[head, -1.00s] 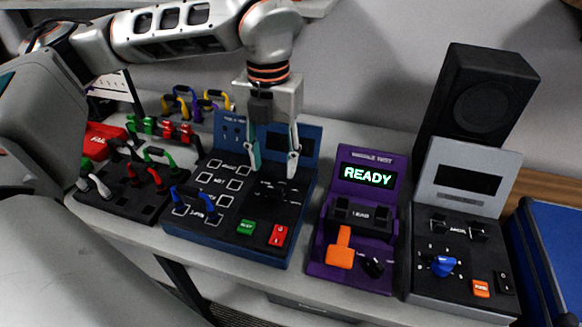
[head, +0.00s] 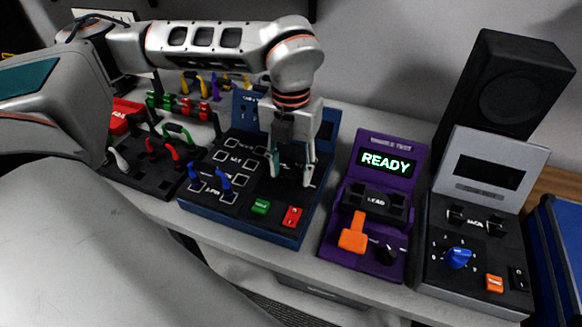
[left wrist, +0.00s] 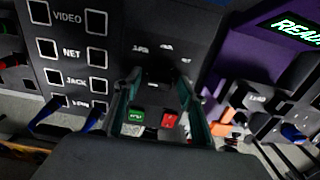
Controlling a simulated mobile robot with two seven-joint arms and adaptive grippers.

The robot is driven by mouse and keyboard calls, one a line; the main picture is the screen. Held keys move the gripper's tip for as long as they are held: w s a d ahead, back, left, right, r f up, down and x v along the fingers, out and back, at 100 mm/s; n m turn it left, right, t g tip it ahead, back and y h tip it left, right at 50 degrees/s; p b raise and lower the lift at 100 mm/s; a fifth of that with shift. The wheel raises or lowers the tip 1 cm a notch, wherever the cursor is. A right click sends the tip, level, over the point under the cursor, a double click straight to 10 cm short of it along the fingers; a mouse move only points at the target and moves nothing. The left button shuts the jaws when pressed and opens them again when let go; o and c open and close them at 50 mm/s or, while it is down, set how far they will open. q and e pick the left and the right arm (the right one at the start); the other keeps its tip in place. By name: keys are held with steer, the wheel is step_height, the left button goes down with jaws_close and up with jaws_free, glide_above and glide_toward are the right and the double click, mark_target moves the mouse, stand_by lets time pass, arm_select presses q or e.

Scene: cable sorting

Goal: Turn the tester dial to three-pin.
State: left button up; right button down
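The blue tester (head: 238,229) has a sloping black face with rows of labelled sockets, a green button (head: 261,207) and a red switch (head: 292,216). Its dial is black on black and is mostly hidden by my gripper in the head view. In the left wrist view a dark knob (left wrist: 157,84) shows dimly below small white labels; its pointing direction is not clear. My left gripper (head: 291,177) points down over the dial area, fingers apart on either side. Contact with the knob cannot be told. My right gripper is not in view.
A blue cable's ends (head: 223,180) stand in the tester's lowest sockets. A purple tester (head: 345,246) reading READY and a grey tester (head: 435,283) with a blue knob stand to the right. A rack of coloured cables (head: 150,175) is at left, a black speaker (head: 503,95) behind.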

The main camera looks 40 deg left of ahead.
arm_select(q)
steer(key=c, duration=1)
steer(key=shift+o, duration=0.2)
steer(key=shift+m, duration=0.3)
steer(key=m+p, duration=0.1)
steer(key=m, duration=0.4)
steer(key=shift+r+p, duration=0.1)
steer(key=shift+p, duration=0.25)
steer(key=shift+m, duration=1.3)
steer(key=shift+p, duration=0.3)
steer(key=shift+m, duration=0.4)
